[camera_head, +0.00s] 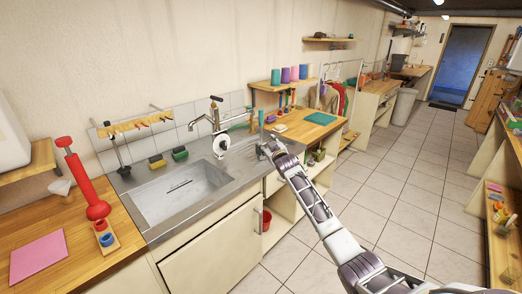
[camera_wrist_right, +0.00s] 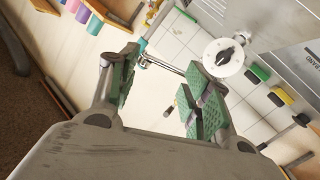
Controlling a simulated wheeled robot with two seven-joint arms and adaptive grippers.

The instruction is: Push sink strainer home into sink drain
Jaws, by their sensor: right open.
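A white round piece with a dark centre (camera_head: 221,145) sits at the sink's back edge, below the tap (camera_head: 217,118). It also shows in the right wrist view (camera_wrist_right: 223,57). I cannot tell whether it is the strainer, the drain or both. The steel sink basin (camera_head: 165,203) shows a dark slot-like mark and no clear round drain. My right gripper (camera_head: 266,147) is over the counter to the right of the white piece, apart from it. In the wrist view its green-padded fingers (camera_wrist_right: 163,68) are spread with nothing held between them. My left gripper is out of view.
Two sponges (camera_head: 180,153) and a brush (camera_head: 122,160) stand behind the basin. A red plunger-like tool (camera_head: 82,180) and a pink sheet (camera_head: 38,257) are on the left wooden top. A teal cloth (camera_head: 320,118) lies to the right. The tiled floor (camera_head: 400,170) is open.

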